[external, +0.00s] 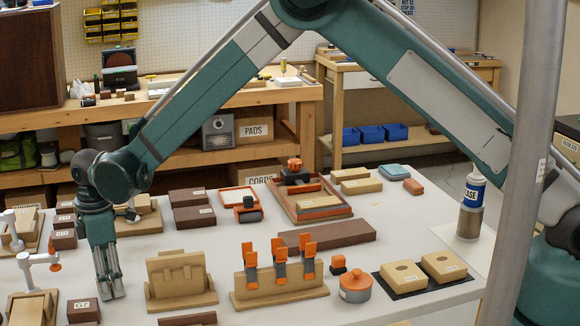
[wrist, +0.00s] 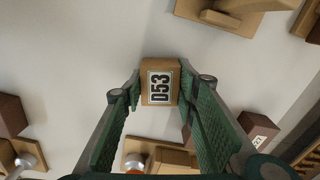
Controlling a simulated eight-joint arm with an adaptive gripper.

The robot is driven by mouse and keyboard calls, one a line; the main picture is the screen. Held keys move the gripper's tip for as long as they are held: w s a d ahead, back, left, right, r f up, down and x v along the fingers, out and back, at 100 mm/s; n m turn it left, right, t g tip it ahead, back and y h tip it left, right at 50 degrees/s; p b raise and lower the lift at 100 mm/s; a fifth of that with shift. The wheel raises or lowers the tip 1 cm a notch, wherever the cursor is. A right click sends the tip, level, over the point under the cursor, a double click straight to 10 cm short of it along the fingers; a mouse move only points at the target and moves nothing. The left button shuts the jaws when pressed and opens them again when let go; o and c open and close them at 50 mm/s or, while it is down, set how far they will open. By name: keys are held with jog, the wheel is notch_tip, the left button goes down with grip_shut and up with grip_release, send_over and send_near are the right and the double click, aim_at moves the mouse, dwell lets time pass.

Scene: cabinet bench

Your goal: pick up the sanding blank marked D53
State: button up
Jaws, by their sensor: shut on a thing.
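The sanding blank marked D53 (wrist: 160,68) is a small tan block with a white label, seen in the wrist view. My gripper (wrist: 160,92) is shut on it, with one finger against each side. In the external view my gripper (external: 111,294) points straight down at the left of the white table, and the blank is hidden by the fingers. I cannot tell whether it touches the tabletop.
A dark block marked G7 (external: 82,312) stands just left of my gripper. A tan slotted stand (external: 180,281) is close on the right. A white clamp (external: 38,258) is at the left, and more dark blocks (external: 63,240) lie behind it.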

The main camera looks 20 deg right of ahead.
jog(key=shift+r, duration=5)
